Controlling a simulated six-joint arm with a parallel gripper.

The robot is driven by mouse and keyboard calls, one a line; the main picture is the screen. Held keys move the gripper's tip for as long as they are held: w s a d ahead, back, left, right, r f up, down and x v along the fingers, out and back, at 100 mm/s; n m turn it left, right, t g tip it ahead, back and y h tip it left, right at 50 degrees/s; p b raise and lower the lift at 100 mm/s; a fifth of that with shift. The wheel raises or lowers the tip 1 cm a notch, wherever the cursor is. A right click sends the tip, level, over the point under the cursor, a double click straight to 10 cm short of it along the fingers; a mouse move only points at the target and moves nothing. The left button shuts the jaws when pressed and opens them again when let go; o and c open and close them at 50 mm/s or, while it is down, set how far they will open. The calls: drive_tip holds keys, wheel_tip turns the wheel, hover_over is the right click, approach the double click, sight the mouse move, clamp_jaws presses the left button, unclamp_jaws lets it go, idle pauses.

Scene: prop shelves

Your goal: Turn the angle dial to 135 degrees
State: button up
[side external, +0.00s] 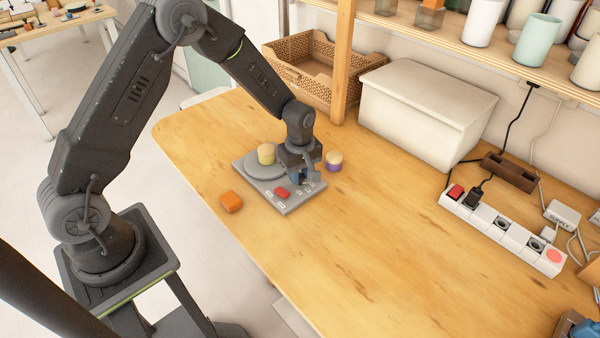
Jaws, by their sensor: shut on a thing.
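A grey panel (288,208) lies on the wooden table, with a round grey disc (256,172) at its left. A pale yellow cylinder (266,154) stands on the disc. A red piece (282,193) and several small white labels sit along the panel's front part. My gripper (298,180) points down at the panel's right part, behind the red piece. It is shut on a small dark blue part there, seemingly the angle dial's knob. The fingers hide most of it, so the dial's pointer and angle cannot be read.
An orange block (231,202) lies left of the panel. A purple-and-cream round piece (334,161) stands right of my gripper. Behind are a shelf post (343,60), a brown crate (300,78) and a white box (425,105). A power strip (500,230) lies right. The front table is clear.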

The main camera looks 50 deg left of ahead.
drive_tip(key=m, duration=0.4)
drive_tip(key=shift+m, duration=0.4)
drive_tip(key=m, duration=1)
drive_tip(key=shift+m, duration=2.6)
drive_tip(key=o, duration=0.9)
drive_tip(key=shift+o, duration=0.2)
